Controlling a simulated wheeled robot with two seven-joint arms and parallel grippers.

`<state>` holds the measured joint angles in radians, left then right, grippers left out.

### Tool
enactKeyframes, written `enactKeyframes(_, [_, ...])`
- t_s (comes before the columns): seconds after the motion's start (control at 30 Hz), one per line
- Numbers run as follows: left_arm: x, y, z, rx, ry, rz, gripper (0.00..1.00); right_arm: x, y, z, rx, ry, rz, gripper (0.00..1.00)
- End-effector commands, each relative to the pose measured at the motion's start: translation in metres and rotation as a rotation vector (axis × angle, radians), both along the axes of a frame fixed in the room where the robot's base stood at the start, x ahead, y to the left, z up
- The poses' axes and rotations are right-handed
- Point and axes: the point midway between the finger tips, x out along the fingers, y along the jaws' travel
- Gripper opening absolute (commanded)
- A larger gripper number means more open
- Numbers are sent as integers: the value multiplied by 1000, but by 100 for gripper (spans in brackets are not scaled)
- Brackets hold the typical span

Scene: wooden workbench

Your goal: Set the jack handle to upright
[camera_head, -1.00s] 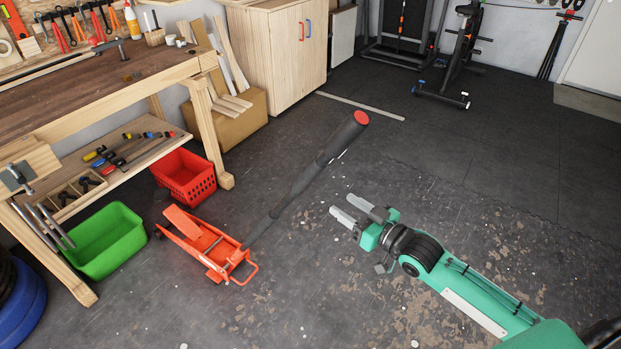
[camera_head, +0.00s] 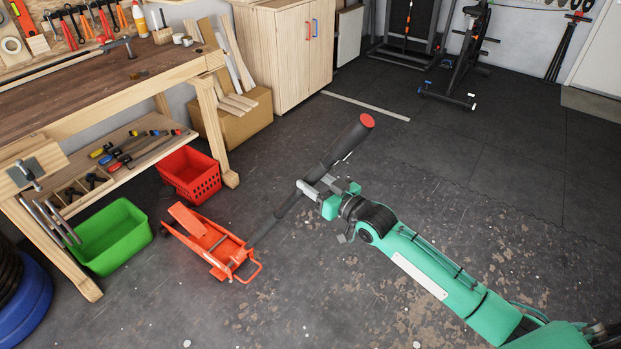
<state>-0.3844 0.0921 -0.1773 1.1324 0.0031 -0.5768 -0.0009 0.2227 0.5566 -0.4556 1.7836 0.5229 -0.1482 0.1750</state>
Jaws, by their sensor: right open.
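The orange floor jack (camera_head: 212,241) stands on the dark floor, left of centre. Its long black handle (camera_head: 340,150) slants from the jack up and to the right, ending in a red cap, so it is tilted and not upright. My green right arm comes in from the lower right. Its gripper (camera_head: 309,186) is open, with its fingers at the middle part of the handle. One finger overlaps the handle in the picture; I cannot tell whether it touches. My left gripper is not in view.
A green crate (camera_head: 149,236) and a red crate (camera_head: 216,184) stand left of the jack, by the wooden workbench (camera_head: 150,78). A wooden cabinet (camera_head: 283,50) stands behind the handle. The floor on the right is mostly clear.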

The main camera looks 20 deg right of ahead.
Motion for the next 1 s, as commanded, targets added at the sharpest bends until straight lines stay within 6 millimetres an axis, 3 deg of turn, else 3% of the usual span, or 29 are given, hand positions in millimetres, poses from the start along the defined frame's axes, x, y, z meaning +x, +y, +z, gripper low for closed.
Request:
enactKeyframes(0.2, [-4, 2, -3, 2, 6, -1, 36, 13, 7, 1, 1, -1, 1, 48])
enactKeyframes(0.5, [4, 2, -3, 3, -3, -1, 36, 14, 8, 0, 0, 0, 1, 48])
enactKeyframes(0.73, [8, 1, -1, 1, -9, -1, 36, 14, 8, 0, 0, 0, 0, 2])
enactKeyframes(1.0, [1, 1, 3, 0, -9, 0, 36, 22, 13, 6, -4, 9, -1, 0])
